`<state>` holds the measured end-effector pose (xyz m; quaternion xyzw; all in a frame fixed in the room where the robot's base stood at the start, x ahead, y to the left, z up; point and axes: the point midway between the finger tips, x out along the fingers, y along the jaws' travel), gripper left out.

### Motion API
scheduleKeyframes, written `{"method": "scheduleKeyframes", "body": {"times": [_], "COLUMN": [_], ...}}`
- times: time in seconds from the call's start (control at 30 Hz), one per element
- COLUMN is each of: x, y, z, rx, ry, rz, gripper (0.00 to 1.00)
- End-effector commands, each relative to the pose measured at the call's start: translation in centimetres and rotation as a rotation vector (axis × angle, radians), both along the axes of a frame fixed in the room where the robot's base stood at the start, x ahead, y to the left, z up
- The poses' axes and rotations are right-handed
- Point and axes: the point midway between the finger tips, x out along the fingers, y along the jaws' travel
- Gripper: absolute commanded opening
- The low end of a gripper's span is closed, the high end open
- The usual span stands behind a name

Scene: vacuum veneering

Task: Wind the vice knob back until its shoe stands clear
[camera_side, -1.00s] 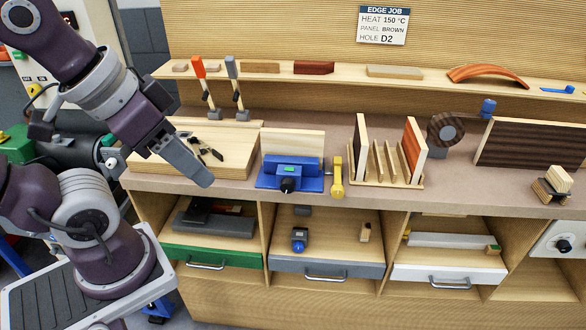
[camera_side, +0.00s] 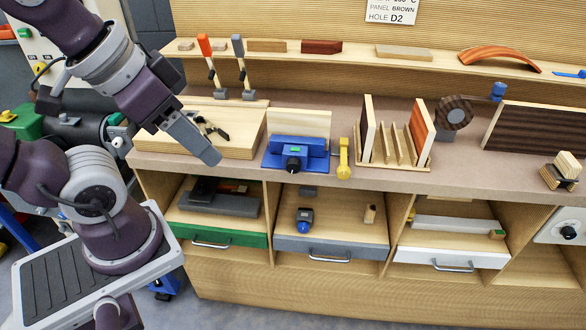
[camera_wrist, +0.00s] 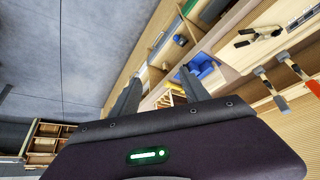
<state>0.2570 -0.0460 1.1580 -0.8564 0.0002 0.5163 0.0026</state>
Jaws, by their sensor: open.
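The blue vice (camera_side: 297,156) stands at the bench's front edge, with a light wooden panel (camera_side: 300,124) upright in it. Its black knob (camera_side: 293,164) faces the front. Whether the shoe touches the panel cannot be told at this size. My gripper (camera_side: 209,157) hangs to the left of the vice, apart from it, beside the wooden block with the clamp on it. In the wrist view my gripper (camera_wrist: 158,92) has two fingers spread apart with nothing between them, and the blue vice (camera_wrist: 205,68) shows beyond the right finger, partly hidden.
A yellow tool (camera_side: 343,158) stands just right of the vice, and a wooden rack (camera_side: 392,163) with upright panels is beyond it. A thick wooden board (camera_side: 240,142) lies to the left. Green, grey and white drawers (camera_side: 330,247) are below the bench top.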

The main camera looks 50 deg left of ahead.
Motion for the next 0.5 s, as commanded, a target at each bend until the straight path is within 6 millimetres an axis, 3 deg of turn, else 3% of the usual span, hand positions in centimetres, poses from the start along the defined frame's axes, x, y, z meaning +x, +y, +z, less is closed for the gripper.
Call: {"method": "scheduleKeyframes", "body": {"times": [0.17, 0.37, 0.5], "x": [0.5, 2.7, 6.2], "y": [1.5, 5.0, 6.5], "z": [-3.3, -8.6, -11.7], "rx": [0.166, 0.628, 1.035], "ry": [0.274, 0.703, 0.904], "rz": [-0.140, -0.450, -0.686], "gripper": [0.54, 0.54, 0.54]}}
